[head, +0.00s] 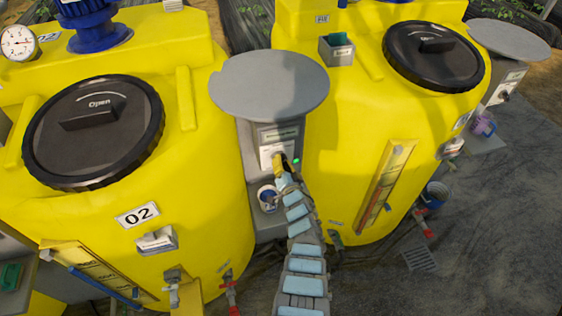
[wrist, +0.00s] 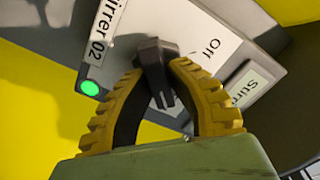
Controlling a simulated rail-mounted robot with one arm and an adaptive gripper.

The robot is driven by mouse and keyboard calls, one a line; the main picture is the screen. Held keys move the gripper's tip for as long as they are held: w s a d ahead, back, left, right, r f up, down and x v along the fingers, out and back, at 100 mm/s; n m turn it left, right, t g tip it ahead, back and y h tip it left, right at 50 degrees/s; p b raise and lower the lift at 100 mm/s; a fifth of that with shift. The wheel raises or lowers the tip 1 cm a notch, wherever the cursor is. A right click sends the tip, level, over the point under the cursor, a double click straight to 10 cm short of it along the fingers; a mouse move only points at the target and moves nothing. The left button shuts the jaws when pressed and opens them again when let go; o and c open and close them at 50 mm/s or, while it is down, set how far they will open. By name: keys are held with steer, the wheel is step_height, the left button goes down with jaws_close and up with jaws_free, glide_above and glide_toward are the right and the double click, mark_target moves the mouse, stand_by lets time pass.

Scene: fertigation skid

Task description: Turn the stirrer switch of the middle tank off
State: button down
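The yellow tank marked 02 (head: 205,240) fills the left of the head view. To its right stands a grey switch box (head: 255,135) under a round grey cover. In the wrist view its panel (wrist: 195,35) reads "Stirrer 02" and "Off". The black stirrer switch (wrist: 153,52) sits between the two yellow fingers of my gripper (wrist: 157,70), with a fingertip against each side. A green lamp (wrist: 90,88) glows beside it. Which mark the switch points to is unclear. In the head view my gripper (head: 281,168) is at the box front and hides the switch.
A second yellow tank (head: 340,130) stands close on the right, with a level gauge (head: 385,190) on its front. A blue-and-white cup (head: 268,197) stands on a ledge below the box. Red-handled valves (head: 231,288) stick out low down. Open floor lies at the right.

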steer(key=shift+n, duration=0.4)
steer(key=n, duration=0.3)
steer(key=shift+s+a+f, duration=0.1)
steer(key=shift+f, duration=0.05)
steer(key=n+b, duration=0.1)
steer(key=n, duration=0.4)
steer(key=shift+a, duration=0.15)
steer(key=n+b, duration=0.1)
steer(key=n, duration=0.2)
steer(key=shift+f+n, duration=0.15)
steer(key=shift+n, duration=0.15)
steer(key=n+b, duration=0.3)
steer(key=n, duration=0.2)
steer(key=shift+a+n, duration=0.15)
steer(key=shift+n, duration=0.15)
steer(key=c, duration=1)
jaws_free()
steer(key=shift+r, duration=0.25)
